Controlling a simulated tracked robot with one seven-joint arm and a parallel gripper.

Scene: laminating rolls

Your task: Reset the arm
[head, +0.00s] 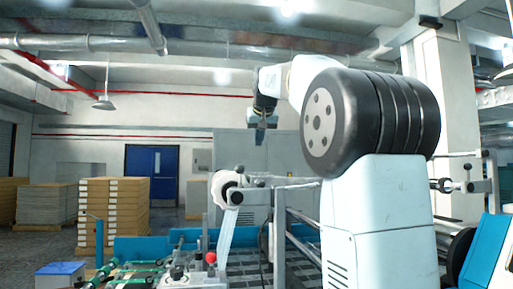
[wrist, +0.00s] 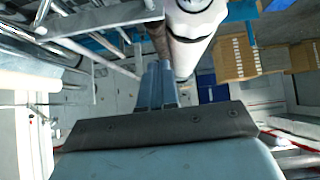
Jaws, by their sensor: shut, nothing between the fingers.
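My arm rises at the right of the head view and reaches toward the middle. My gripper (head: 260,138) hangs from its end, small and dark, pointing down. In the wrist view the two blue-grey fingers (wrist: 157,68) are together, with nothing seen between them. A white roll (head: 226,189) sits on the machine frame below and left of my gripper, with a pale film strip hanging from it. In the wrist view a white roll (wrist: 195,22) shows close beside the fingers; whether it touches them cannot be told.
The laminating machine (head: 288,215) has metal rails and rollers beneath my arm. Stacked boards (head: 113,212) on the left stand apart from it. A blue door (head: 151,174) and a grey cabinet are behind. The air left of my gripper is clear.

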